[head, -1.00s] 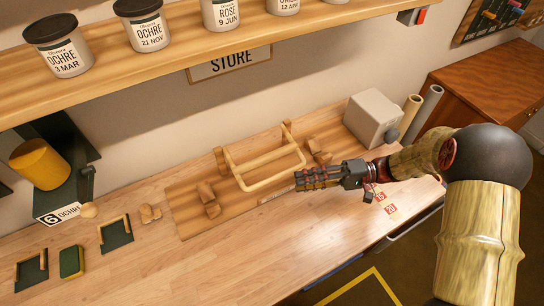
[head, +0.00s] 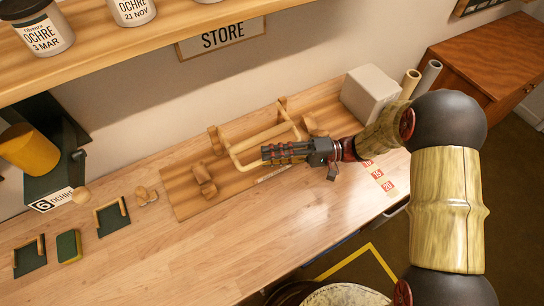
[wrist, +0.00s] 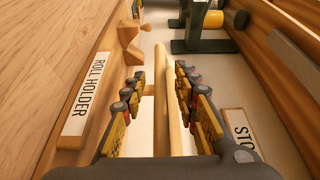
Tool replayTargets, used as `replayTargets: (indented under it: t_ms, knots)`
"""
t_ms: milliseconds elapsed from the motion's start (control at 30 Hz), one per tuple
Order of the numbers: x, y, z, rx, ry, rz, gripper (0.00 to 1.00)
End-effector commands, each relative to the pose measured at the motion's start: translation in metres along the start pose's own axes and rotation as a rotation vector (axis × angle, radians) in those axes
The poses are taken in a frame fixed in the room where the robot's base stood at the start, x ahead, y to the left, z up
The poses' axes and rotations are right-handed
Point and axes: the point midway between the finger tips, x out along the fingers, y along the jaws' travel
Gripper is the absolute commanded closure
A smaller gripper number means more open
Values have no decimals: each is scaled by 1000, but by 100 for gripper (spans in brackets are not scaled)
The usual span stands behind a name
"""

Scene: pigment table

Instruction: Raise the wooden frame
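The wooden frame (head: 244,167) is a pale, U-shaped bar on a brown roll holder board (head: 187,203) on the bench. It is low, close to the board, between two short wooden posts. My gripper (head: 264,154) is at its front bar, coming in from the right. In the wrist view a pale wooden bar (wrist: 161,62) of the frame runs lengthwise between my two fingers, nearer the right one. The fingers are open, with a visible gap on the left side. Whether the right finger touches the bar I cannot tell. My fingers hide part of the front bar in the head view.
Wooden cradle blocks (head: 205,181) stand on the board. A grey box (head: 371,95) and upright rolls (head: 427,77) are at the right. A shelf with jars (head: 46,37) overhangs the back. The front bench (head: 180,260) is clear.

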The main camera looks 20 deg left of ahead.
Motion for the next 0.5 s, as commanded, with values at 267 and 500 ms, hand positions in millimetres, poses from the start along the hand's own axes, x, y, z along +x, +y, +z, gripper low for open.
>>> replayTargets:
  t_ms: [267,500]
  knots:
    - [0,0,0,0,0,0,76]
    - [0,0,0,1,0,0,90]
